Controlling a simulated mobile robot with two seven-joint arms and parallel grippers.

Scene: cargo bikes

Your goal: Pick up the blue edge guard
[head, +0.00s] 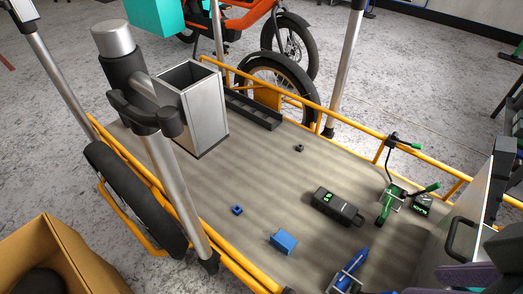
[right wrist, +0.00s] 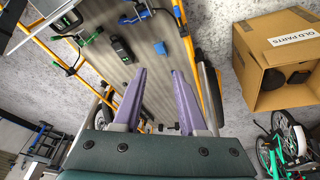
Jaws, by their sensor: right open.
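Two blue pieces lie apart on the grey-brown ribbed cargo deck (head: 290,180): a solid blue block (head: 283,242) near the front, and a smaller blue piece (head: 237,210) with a dark middle to its left. I cannot tell for certain which is the edge guard. The block also shows in the right wrist view (right wrist: 160,47), beyond my fingertips. My right gripper (right wrist: 159,73) has its purple fingers spread, with nothing between them; the smaller piece is not clear there. In the head view, part of its purple finger shows at the bottom right. My left gripper is not in view.
A black device (head: 338,206), a green clamp (head: 390,203) and a blue-handled clamp (head: 350,268) lie on the deck. Yellow rails (head: 350,122) border it. A metal square bin (head: 193,105) stands at the back left. A cardboard box (head: 62,262) is outside at left.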

